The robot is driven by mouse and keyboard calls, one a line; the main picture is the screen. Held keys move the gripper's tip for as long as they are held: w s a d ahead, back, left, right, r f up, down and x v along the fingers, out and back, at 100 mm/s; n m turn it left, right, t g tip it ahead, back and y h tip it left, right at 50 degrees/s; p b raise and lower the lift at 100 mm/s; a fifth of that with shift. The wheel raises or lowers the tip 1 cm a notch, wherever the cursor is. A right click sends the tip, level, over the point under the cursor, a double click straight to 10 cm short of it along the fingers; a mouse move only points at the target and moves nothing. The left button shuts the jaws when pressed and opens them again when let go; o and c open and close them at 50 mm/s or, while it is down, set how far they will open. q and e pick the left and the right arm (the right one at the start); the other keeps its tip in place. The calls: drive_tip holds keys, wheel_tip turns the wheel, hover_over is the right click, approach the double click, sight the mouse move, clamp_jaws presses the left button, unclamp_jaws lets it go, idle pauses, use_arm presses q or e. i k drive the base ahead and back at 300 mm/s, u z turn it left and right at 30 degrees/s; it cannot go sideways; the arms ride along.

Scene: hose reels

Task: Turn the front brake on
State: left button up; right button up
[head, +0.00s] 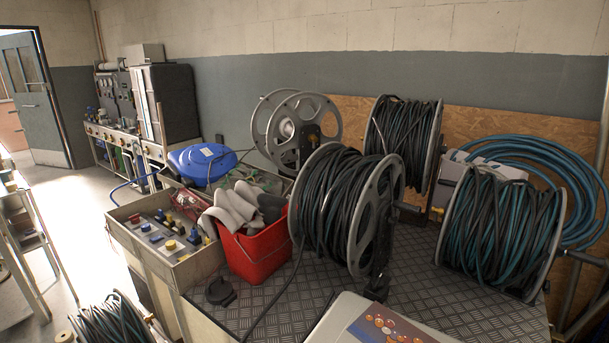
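A large grey metal hose reel (385,205) wound with black cable stands front and centre on the bench top. A dark upright part (378,272) runs down its right side to the bench; I cannot tell whether it is the brake, or whether a brake is on or off. A teal and black reel (500,232) stands at the right, and a black-cable reel (403,138) stands behind. An empty grey reel (297,128) stands at the back left of the front reel. Neither of my grippers is in view.
A red bucket (254,258) with grey cloth-like items stands left of the front reel, beside a crate (180,272) of small parts. A pale panel with orange buttons (378,323) is at the near edge. Patterned metal bench top (455,308) is bare between the reels.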

sight(378, 283)
drive_tip(key=z, duration=0.05)
drive_tip(key=k, duration=0.6)
drive_tip(key=u, duration=0.4)
drive_tip(key=i, duration=1.15)
drive_tip(key=z, duration=0.55)
